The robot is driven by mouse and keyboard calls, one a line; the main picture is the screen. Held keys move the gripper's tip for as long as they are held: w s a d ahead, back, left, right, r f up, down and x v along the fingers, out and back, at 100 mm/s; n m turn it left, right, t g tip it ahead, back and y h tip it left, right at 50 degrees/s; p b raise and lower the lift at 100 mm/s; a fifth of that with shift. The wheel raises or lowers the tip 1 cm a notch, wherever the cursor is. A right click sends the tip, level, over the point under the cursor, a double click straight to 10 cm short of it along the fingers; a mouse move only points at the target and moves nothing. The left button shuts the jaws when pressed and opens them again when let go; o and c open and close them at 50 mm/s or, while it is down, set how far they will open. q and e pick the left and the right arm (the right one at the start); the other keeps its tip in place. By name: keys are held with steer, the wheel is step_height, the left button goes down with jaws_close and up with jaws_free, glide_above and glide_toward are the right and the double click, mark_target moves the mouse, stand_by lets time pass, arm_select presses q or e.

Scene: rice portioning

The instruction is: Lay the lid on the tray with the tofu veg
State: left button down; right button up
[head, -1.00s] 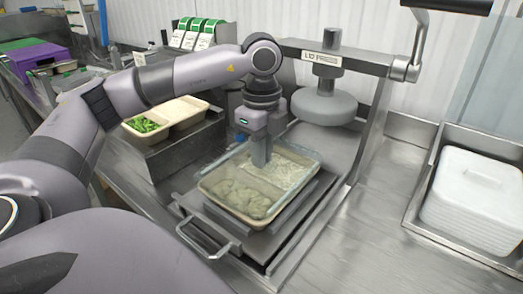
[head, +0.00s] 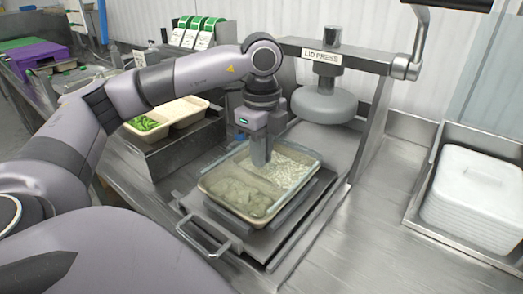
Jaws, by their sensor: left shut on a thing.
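A two-compartment tray (head: 222,205) sits on the metal sliding plate of the lid press, with pale lumpy food in the near-left part and rice-like grains in the far-right part. A clear lid (head: 300,160) lies over the tray, at or very close to its rim; I cannot tell whether it touches all round. My left gripper (head: 261,160) points straight down over the middle of the tray, shut on the lid. The fingertips are small and partly merge with the lid. My right gripper is not in view.
The lid press (head: 323,103) stands behind the tray, its round head raised. A tray with green vegetables (head: 147,123) rests on a metal block at left. White lids or trays (head: 478,190) are stacked in a metal bin at right. A handle (head: 205,240) sticks out in front.

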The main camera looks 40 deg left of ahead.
arm_select(q)
steer(key=shift+f, duration=0.45)
stand_by(0.8)
steer(key=c, duration=0.6)
jaws_free()
steer(key=shift+c, duration=0.2)
steer(key=shift+r, duration=0.1)
steer(key=shift+r+p, duration=1.95)
steer(key=shift+r, duration=2)
